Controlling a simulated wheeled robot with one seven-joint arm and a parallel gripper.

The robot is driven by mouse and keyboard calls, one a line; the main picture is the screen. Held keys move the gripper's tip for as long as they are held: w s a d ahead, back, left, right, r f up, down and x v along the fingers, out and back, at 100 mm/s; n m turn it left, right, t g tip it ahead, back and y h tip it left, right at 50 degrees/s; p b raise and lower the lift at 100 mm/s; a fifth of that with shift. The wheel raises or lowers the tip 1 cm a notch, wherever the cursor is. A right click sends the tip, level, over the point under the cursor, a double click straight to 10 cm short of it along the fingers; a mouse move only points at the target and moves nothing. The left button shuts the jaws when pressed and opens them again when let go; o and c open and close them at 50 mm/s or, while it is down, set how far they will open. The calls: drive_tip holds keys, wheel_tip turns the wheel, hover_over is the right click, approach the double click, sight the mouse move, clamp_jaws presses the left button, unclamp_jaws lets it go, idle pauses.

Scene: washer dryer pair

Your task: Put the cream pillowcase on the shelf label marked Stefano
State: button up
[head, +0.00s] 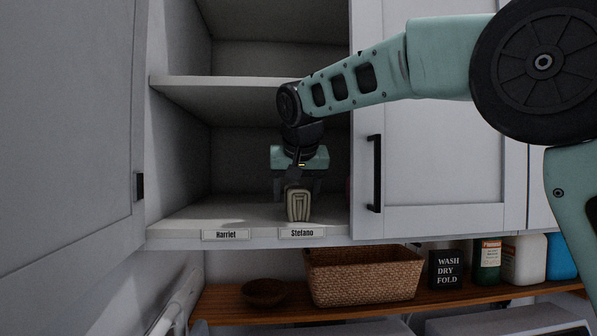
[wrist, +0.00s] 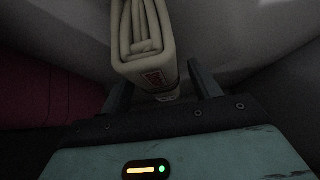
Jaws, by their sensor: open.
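The folded cream pillowcase (head: 298,205) stands upright on the cabinet's bottom shelf, just behind the label marked Stefano (head: 302,233). In the wrist view the pillowcase (wrist: 143,45) shows its folds and a small red-and-white tag. My gripper (head: 297,190) is right at the pillowcase, reaching in from above and behind it. Its two fingers (wrist: 163,85) are open, one on each side of the pillowcase's near end, with a gap visible on the right side. Whether the left finger touches the cloth I cannot tell.
The label marked Harriet (head: 225,235) is to the left, with bare shelf above it. An upper shelf (head: 235,84) and the cabinet door with a black handle (head: 374,173) are close to my arm. A wicker basket (head: 362,277) stands below. A dark red thing (wrist: 45,95) lies left in the wrist view.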

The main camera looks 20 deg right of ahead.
drive_tip(key=b+v, duration=0.2)
drive_tip(key=v, duration=0.8)
drive_tip(key=shift+b, duration=0.3)
drive_tip(key=shift+s, duration=0.2)
